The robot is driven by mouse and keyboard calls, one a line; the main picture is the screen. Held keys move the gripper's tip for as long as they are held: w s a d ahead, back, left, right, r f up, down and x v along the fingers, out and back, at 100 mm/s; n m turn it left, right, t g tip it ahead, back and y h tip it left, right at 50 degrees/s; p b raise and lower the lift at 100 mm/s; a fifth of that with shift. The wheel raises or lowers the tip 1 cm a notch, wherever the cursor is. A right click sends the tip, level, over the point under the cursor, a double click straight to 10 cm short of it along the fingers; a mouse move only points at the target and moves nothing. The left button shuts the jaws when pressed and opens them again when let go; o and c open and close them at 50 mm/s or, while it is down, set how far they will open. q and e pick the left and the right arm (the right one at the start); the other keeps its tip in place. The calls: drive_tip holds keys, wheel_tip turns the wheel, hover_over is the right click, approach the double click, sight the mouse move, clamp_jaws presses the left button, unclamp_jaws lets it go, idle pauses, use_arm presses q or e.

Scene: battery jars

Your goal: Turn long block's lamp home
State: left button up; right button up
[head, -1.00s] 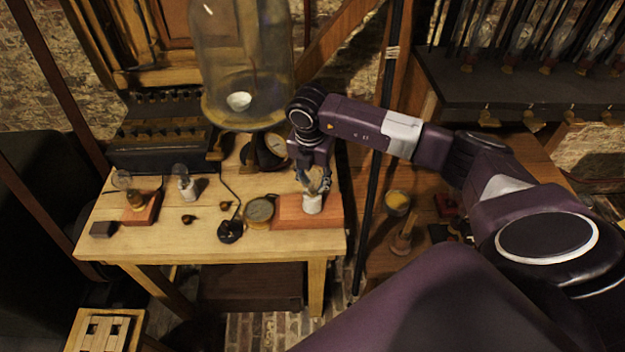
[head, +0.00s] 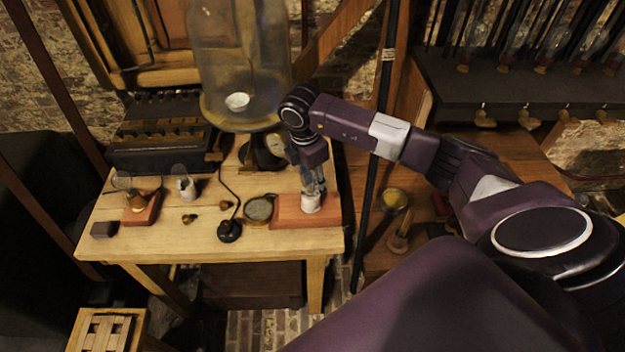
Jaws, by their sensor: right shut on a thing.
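The long block (head: 288,209), a flat reddish-brown piece, lies at the right front of the wooden table. A white socket (head: 310,203) stands on its right part. My right gripper (head: 313,188) points down just above this socket and is shut on the lamp's glass bulb (head: 306,178), which the fingers partly hide. I cannot tell how deep the lamp sits in the socket. My left gripper is not in view.
A round brass gauge (head: 259,208) lies left of the long block. A smaller block with a lamp (head: 142,209), a white socket with a bulb (head: 185,187) and a black knob (head: 230,231) stand farther left. A large glass jar (head: 240,70) rises behind.

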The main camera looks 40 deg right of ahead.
drive_tip(key=o, duration=1.5)
drive_tip(key=shift+r, duration=0.1)
drive_tip(key=r, duration=0.4)
drive_tip(key=a+r, duration=0.1)
drive_tip(key=r, duration=0.6)
drive_tip(key=shift+a+r, duration=0.25)
drive_tip(key=shift+r, duration=0.1)
